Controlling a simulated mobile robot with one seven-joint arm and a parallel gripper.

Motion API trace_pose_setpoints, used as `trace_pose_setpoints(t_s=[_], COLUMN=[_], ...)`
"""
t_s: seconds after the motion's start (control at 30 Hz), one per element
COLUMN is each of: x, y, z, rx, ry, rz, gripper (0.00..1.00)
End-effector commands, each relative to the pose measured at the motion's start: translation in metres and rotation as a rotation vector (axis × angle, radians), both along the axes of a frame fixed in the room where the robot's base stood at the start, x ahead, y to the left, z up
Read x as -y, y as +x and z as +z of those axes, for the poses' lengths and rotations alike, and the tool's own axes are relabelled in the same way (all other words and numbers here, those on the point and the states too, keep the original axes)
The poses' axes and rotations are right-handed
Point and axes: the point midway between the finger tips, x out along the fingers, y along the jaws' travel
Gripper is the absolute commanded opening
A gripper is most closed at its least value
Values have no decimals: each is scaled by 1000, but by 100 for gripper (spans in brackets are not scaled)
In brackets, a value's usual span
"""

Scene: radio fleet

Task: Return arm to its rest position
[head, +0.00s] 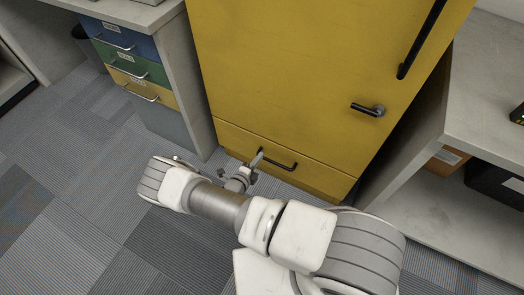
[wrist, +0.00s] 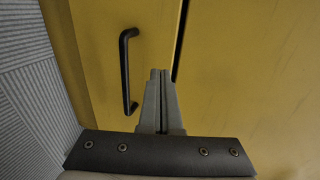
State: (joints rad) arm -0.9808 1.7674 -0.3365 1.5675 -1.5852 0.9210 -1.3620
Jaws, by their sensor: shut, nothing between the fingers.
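My arm reaches low across the head view, and my gripper (head: 255,162) is in front of the bottom drawer (head: 225,137) of a yellow cabinet (head: 290,80). In the wrist view the two fingers of my gripper (wrist: 160,75) are together with nothing between them. The drawer's dark handle (head: 290,164) is just right of the fingers in the head view. In the wrist view the handle (wrist: 128,70) stands left of the fingertips, apart from them in the picture. The drawer looks closed or nearly so; I cannot tell exactly.
The cabinet door has a lever handle (head: 368,109) and a long bar handle (head: 424,38). A desk unit with blue, green and yellow drawers (head: 133,65) stands at the left. A grey shelf unit (head: 490,95) stands at the right. The carpet (head: 70,200) at the left is clear.

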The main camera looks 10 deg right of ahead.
Motion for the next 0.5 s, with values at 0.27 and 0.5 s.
trace_pose_setpoints(t_s=[0.27,0.5], x=[-34,-44], y=[-45,-60], z=[22,25], rx=[0,0], ry=[0,0], rz=[2,0], gripper=[0,0])
